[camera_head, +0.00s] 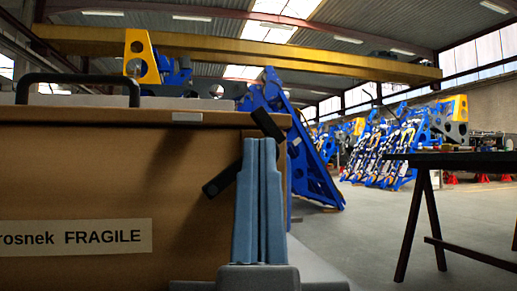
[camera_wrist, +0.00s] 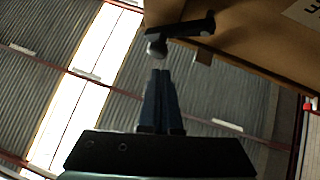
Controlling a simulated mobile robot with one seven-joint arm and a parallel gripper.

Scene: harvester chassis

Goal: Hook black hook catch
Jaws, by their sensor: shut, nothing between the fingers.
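A black catch shows beside the right edge of a brown box (camera_head: 120,180) in the head view. Its upper piece (camera_head: 267,125) sticks up just above my fingertips, and a lower bar (camera_head: 219,181) slants out to the left of my fingers. My fingers hide the part between them. In the wrist view the black catch (camera_wrist: 188,28) lies just beyond the fingertips, with a small grey rounded end on its left. My gripper (camera_head: 260,140) is shut and empty, pointing up in front of the box; it also shows in the wrist view (camera_wrist: 160,72). I cannot tell whether it touches the catch.
The box carries a white FRAGILE label (camera_head: 75,238) and a black handle (camera_head: 78,78) stands above it. A dark trestle table (camera_head: 455,160) stands at the right. Blue machine frames (camera_head: 390,145) stand behind. The floor between box and table is clear.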

